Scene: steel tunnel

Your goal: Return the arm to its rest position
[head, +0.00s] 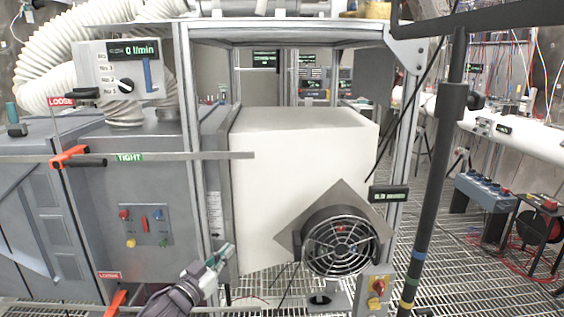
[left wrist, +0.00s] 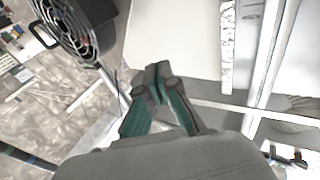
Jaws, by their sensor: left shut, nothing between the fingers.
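My left gripper (head: 222,254) is low in the head view, in front of the lower edge of the grey cabinet and the white box. Its green fingers are together and hold nothing. In the left wrist view the shut fingertips (left wrist: 158,75) point toward the white box (left wrist: 175,40), with the black fan (left wrist: 80,30) at the upper left. I cannot tell whether the gripper touches anything. My right gripper is not in view.
The grey cabinet (head: 150,185) with orange-handled latch bars (head: 72,157) is at left. The white box (head: 300,160) and the fan (head: 340,240) stand right of the gripper. A dark pole (head: 435,170) rises at right. Grated floor (head: 460,270) is open at lower right.

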